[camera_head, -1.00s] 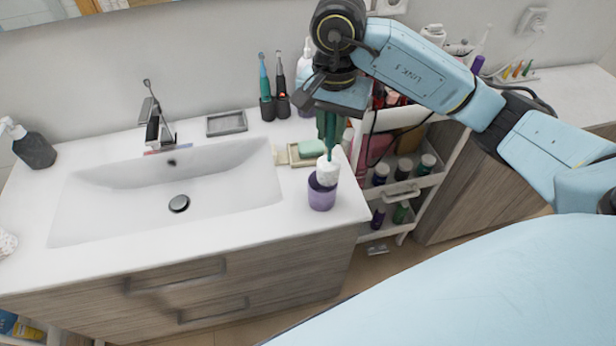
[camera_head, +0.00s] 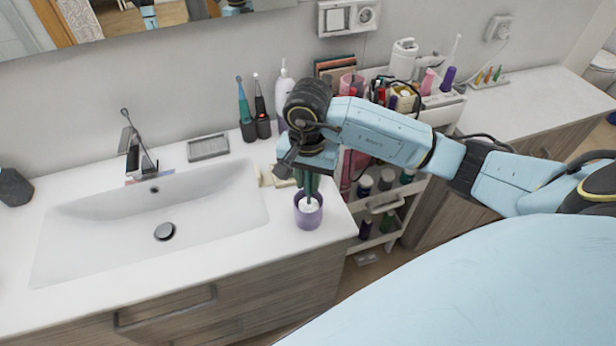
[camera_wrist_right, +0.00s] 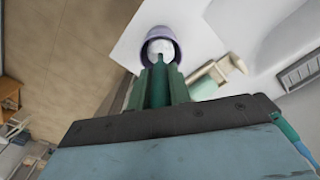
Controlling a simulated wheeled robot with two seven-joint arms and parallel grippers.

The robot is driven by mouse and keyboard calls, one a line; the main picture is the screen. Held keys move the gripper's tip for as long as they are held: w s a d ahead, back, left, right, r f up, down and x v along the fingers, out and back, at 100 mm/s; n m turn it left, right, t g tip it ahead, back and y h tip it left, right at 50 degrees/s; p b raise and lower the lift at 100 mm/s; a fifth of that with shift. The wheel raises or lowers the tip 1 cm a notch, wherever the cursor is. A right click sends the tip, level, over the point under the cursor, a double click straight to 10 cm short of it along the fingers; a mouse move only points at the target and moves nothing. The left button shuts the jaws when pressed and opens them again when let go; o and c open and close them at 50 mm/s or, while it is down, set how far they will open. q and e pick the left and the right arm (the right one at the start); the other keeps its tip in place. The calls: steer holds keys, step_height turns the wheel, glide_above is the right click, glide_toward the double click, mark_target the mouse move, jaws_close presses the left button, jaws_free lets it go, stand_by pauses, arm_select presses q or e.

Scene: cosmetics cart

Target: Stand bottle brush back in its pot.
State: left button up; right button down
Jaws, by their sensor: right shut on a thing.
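The purple pot (camera_head: 299,220) stands on the counter by its right front corner. The bottle brush has a white head (camera_head: 310,205), which is inside the pot's mouth. My right gripper (camera_head: 309,182) is above the pot, pointing down, and shut on the brush's green handle. In the right wrist view the pot's rim (camera_wrist_right: 149,40) surrounds the white brush head (camera_wrist_right: 161,47), and the green handle (camera_wrist_right: 158,82) runs back between the green fingers. How deep the head sits is hidden. My left gripper is not in view.
The sink basin (camera_head: 100,240) lies left of the pot. A soap dish (camera_head: 268,177) is just behind it, partly hidden by my gripper. Electric toothbrushes (camera_head: 262,115) and a white pump bottle (camera_head: 284,90) stand at the back. A cosmetics cart (camera_head: 385,197) stands right of the counter.

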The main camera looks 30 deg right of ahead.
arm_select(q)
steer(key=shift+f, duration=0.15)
arm_select(e)
steer(key=shift+f, duration=0.1)
steer(key=shift+f+b, duration=0.1)
steer(key=shift+b, duration=0.2)
steer(key=c, duration=1.6)
jaws_free()
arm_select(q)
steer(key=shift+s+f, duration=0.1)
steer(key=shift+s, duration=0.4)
arm_select(e)
steer(key=o, duration=0.3)
steer(key=shift+r+p, duration=0.3)
steer(key=shift+p, duration=0.1)
step_height(320, 180, up, 11)
steer(key=shift+f+b, duration=0.1)
steer(key=shift+b, duration=0.8)
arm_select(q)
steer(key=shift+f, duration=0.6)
arm_select(e)
steer(key=shift+r, duration=0.55)
